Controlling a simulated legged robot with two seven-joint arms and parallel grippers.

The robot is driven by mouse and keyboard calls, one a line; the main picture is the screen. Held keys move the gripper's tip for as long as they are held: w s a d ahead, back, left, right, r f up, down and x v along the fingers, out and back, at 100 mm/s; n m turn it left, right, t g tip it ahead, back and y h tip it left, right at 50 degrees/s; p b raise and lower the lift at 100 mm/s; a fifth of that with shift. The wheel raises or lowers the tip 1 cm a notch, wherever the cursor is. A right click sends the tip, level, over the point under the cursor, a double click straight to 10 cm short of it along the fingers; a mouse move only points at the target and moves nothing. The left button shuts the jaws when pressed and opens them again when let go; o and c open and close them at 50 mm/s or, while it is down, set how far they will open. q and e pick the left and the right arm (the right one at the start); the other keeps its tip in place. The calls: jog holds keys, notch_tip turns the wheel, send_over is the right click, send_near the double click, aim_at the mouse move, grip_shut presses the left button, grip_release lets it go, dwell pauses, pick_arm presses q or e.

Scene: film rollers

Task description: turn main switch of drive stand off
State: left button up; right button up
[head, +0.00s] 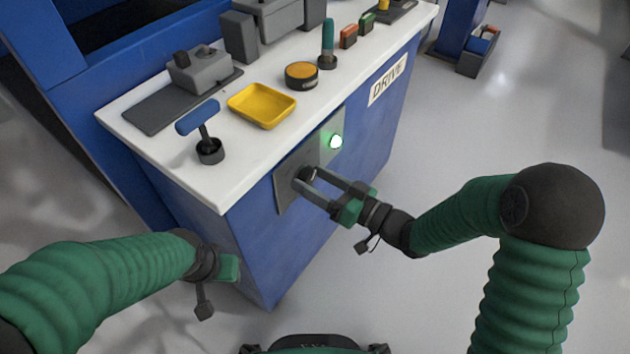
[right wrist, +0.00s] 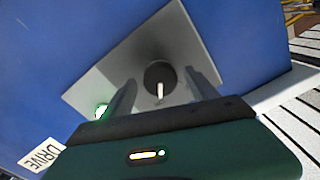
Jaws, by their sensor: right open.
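The drive stand (head: 374,142) is a blue cabinet with a white top and a DRIVE label. Its main switch is a dark round knob (head: 308,173) on a grey plate on the front. In the right wrist view the knob (right wrist: 158,73) shows a white pointer mark. A green lamp (head: 335,142) glows beside it on the plate. My right gripper (head: 306,180) is open, its fingers on either side of the knob; I cannot tell whether they touch it. My left gripper (head: 229,268) is low by the cabinet's left side; its fingers are hidden.
On the top stand a blue-handled lever (head: 198,118), a yellow tray (head: 262,105), an orange-topped button (head: 301,75), a green-handled lever (head: 328,45) and grey blocks (head: 240,37). Open floor (head: 480,130) lies to the right. The DRIVE label (right wrist: 42,154) also shows in the right wrist view.

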jog(key=shift+a, duration=0.1)
jog(key=c, duration=1.4)
jog(key=shift+o, duration=0.2)
